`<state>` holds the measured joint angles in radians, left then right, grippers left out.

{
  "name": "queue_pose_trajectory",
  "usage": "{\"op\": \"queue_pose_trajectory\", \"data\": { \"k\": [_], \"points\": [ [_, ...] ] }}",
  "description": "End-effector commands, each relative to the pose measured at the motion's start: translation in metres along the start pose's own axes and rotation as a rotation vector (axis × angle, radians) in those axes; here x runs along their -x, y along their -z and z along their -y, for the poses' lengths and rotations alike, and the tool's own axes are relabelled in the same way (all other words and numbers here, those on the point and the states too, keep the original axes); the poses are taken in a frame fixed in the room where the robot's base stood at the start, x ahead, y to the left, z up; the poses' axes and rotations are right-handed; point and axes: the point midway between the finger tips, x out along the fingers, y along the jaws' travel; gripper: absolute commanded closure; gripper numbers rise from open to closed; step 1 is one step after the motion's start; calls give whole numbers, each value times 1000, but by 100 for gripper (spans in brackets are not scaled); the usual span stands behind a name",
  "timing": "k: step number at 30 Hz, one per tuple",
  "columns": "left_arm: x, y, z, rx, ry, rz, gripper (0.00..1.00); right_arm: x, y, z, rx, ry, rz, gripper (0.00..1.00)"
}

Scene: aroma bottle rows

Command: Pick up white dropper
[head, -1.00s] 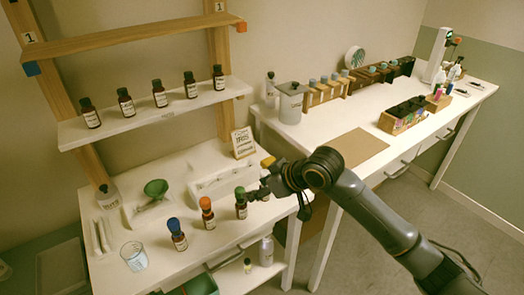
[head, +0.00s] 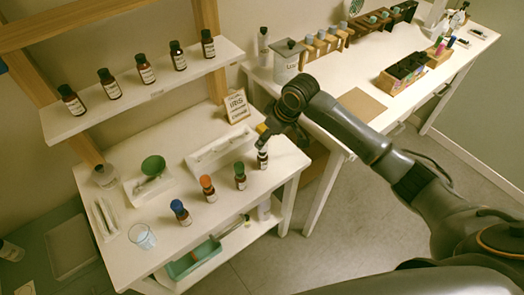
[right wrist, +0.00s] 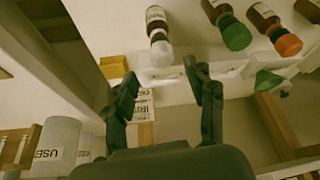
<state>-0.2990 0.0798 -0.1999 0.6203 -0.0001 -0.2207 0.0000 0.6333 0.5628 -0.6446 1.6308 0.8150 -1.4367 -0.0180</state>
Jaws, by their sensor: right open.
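The white dropper is a small brown bottle with a white label and a white cap. In the head view the bottle (head: 262,158) stands at the right end of the front row on the near table, its top hidden by my right gripper (head: 264,136). In the right wrist view its white cap (right wrist: 161,52) lies just beyond and between my open fingertips (right wrist: 163,78). The fingers look empty, and I cannot tell any contact with the bottle. My left gripper is not in view.
Green-capped (head: 240,176), orange-capped (head: 208,188) and blue-capped (head: 180,212) bottles stand left of it in the row. A white tray (head: 219,150) and a sign (head: 236,107) are behind. Several dark-capped bottles fill the shelf (head: 150,90). A glass beaker (head: 142,236) is front left.

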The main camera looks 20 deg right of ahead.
Motion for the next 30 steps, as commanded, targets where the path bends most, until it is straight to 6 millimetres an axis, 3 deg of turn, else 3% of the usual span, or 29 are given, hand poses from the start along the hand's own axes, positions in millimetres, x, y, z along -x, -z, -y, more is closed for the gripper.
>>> {"op": "queue_pose_trajectory", "data": {
  "k": [12,20,27,30],
  "points": [
    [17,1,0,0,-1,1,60,-49,-2,3,0,1,1,45],
    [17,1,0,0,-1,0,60,-53,-2,3,1,0,-1,45],
    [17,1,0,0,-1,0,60,-53,-2,3,1,0,-1,79],
    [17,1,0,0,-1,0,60,-53,-2,3,1,0,-1,80]
  ]
}}
